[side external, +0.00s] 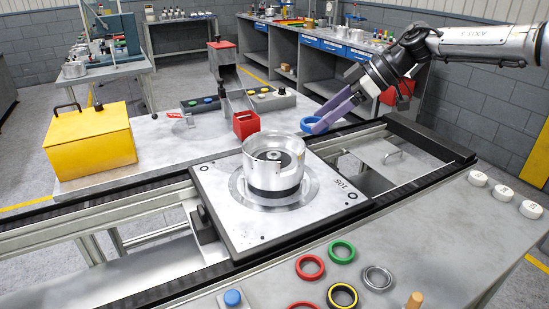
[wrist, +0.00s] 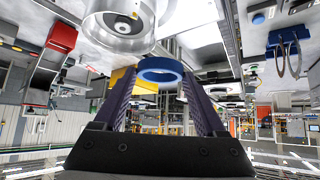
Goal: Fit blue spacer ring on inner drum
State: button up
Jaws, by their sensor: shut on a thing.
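The blue spacer ring (side external: 307,125) is held between the fingertips of my gripper (side external: 324,118), to the right of and behind the silver drum. In the wrist view the blue ring (wrist: 160,75) sits between the two purple-grey fingers of my gripper (wrist: 158,84), and its opening shows. The silver drum (side external: 262,176) stands upright on a square plate (side external: 225,205), with a dark band low down and a round hub inside. The drum also shows at the top of the wrist view (wrist: 97,35), apart from the ring.
A red bin (side external: 245,125) and button boxes (side external: 270,100) stand behind the drum. A yellow box (side external: 90,142) is at left. Red (side external: 310,267), green (side external: 342,251) and other rings lie on the front table with a blue button (side external: 233,298). White round pieces (side external: 503,193) are at right.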

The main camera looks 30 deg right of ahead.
send_near(273, 154)
jog(key=s+a+r, duration=0.1)
jog(key=a+r, duration=0.2)
jog(key=r, duration=0.2)
jog(key=w+f, duration=0.1)
jog(key=f, duration=0.1)
jog(key=w+f, duration=0.1)
jog(key=f, duration=0.1)
jog(key=shift+w+a+f, duration=0.1)
jog(key=shift+w+a, duration=0.25)
jog(key=shift+w+a+f, duration=0.1)
jog(key=shift+w+f, duration=0.4)
jog(key=shift+f, duration=0.1)
jog(key=shift+w+f, duration=0.2)
jog(key=shift+f, duration=1.5)
jog(key=shift+f, duration=0.6)
jog(key=o, duration=1.3)
jog(key=shift+c, duration=0.2)
